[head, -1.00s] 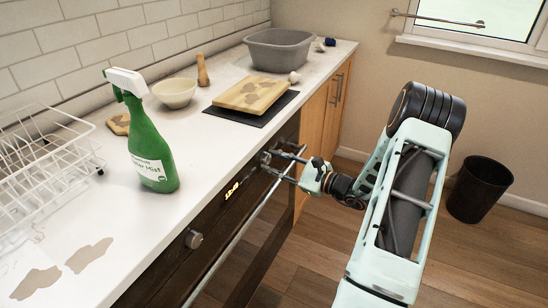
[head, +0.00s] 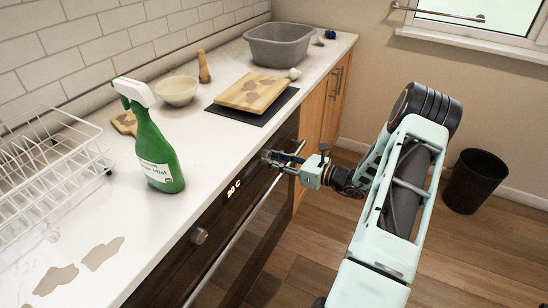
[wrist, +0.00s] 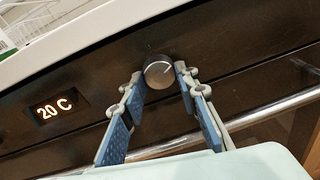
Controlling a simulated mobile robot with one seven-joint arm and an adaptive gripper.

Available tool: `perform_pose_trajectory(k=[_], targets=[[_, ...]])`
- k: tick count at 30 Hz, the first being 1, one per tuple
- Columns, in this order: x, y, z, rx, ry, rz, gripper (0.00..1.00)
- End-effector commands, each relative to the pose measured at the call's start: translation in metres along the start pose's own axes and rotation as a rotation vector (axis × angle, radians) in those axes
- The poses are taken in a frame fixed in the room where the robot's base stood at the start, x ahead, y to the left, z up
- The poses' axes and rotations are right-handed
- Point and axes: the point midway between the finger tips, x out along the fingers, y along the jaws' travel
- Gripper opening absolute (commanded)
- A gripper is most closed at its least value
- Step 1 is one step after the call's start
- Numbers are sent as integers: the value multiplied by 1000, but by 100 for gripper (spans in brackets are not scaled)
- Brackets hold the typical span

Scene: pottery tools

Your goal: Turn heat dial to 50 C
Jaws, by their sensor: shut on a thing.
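The heat dial (wrist: 159,70) is a round silver knob with a pale pointer line on the dark oven panel. In the wrist view its pointer line slants toward the upper right. My gripper (head: 274,159) is at the right part of the panel, with its blue-padded fingers (wrist: 159,76) shut on the dial from both sides. In the head view the gripper hides the dial. The lit display (wrist: 55,106) left of the dial reads 20 C, and it also shows in the head view (head: 234,189).
A second knob (head: 199,235) is left of the display. The oven handle (head: 238,236) runs along the front below the panel. On the white counter (head: 150,225) stand a green spray bottle (head: 157,150), a wire rack (head: 45,165) and a cutting board (head: 254,94).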

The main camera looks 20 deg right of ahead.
Motion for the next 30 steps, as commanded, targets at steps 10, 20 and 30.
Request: perform_pose_trajectory(k=[10, 20, 30], targets=[[0, 0, -1, 21, 2, 2, 4], [0, 0, -1, 20, 2, 2, 45], [-3, 0, 0, 19, 1, 1, 46]])
